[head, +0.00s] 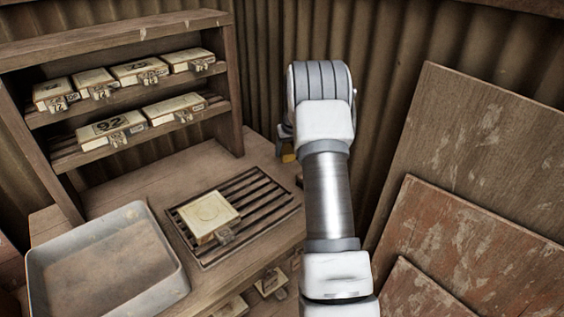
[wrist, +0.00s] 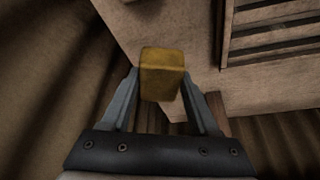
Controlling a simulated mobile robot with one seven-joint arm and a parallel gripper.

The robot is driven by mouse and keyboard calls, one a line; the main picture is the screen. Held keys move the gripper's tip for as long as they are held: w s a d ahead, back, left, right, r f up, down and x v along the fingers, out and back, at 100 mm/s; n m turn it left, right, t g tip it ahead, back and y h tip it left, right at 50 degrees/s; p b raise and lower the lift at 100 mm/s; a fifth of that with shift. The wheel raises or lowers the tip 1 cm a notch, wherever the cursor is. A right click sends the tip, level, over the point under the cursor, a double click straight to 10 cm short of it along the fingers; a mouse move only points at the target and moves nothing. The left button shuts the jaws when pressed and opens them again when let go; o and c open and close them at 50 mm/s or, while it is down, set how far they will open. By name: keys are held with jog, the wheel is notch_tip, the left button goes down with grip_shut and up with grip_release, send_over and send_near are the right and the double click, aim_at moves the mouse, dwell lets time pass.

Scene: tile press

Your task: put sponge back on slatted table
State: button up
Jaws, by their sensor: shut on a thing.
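A yellow block, the sponge (wrist: 162,70), is held between the two grey fingers of my gripper (wrist: 160,88) in the wrist view. In the head view, a small piece of the sponge (head: 287,157) shows left of my arm, which hides most of the gripper. The slatted table has a dark slatted panel (head: 263,206) set in its wooden top (head: 180,190). In the wrist view, the slats (wrist: 280,40) are at the upper right and the sponge overlaps the wooden top's edge. I cannot tell its height above the wood.
A tile mould (head: 209,216) lies on the slats. A grey tray (head: 170,245) stands at the left. A shelf (head: 232,90) with several moulds is behind. Boards (head: 470,160) lean at the right, near a corrugated wall (head: 270,60). Bare wood lies behind the slats.

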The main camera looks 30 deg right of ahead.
aim_at(282, 169)
jog(key=shift+w+a+f, duration=0.25)
jog(key=shift+w+f, duration=0.15)
jog(key=shift+w, duration=0.1)
jog(key=shift+w+a+f, duration=0.2)
jog(key=shift+w+f, duration=0.15)
jog(key=shift+w, duration=0.1)
jog(key=shift+f, duration=1.85)
jog(key=shift+b, duration=0.3)
jog(key=shift+f, duration=0.25)
jog(key=o, duration=1.3)
jog(key=shift+r, duration=0.1)
